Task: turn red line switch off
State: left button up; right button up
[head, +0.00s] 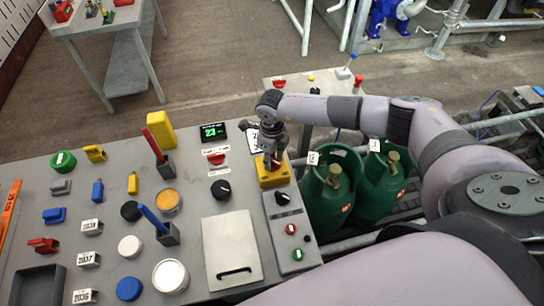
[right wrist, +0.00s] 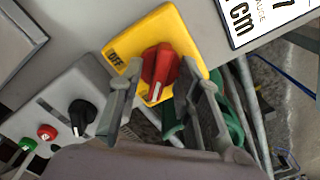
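The red line switch is a red rotary knob (right wrist: 160,66) on a yellow plate (right wrist: 188,40) in the right wrist view. The word OFF is printed at the plate's left edge. The knob's white mark points towards the bottom of that view, away from OFF. In the head view the yellow switch box (head: 270,181) sits at the table's right side, its knob mostly hidden by my gripper. My right gripper (right wrist: 165,98) is open, its two fingers on either side of the knob with gaps visible. It also shows over the box in the head view (head: 272,158). My left gripper is out of view.
Below the yellow box is a grey panel with a black knob (head: 282,198), a red button (head: 291,229) and a green button (head: 298,254). Green gas cylinders (head: 328,200) stand right of the table. A grey lidded box (head: 230,240) and several small parts lie left.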

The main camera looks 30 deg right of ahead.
grip_shut()
dwell(0.3)
dwell(0.5)
jog(key=m+b, duration=0.1)
jog(key=m, duration=0.2)
jog(key=shift+m, duration=0.4)
jog(key=m, duration=0.3)
jog(key=shift+m+b, duration=0.3)
jog(key=m, duration=0.5)
jog(key=shift+r, duration=0.1)
jog(key=m, duration=0.5)
jog(key=shift+w+m, duration=0.1)
jog(key=shift+m, duration=0.2)
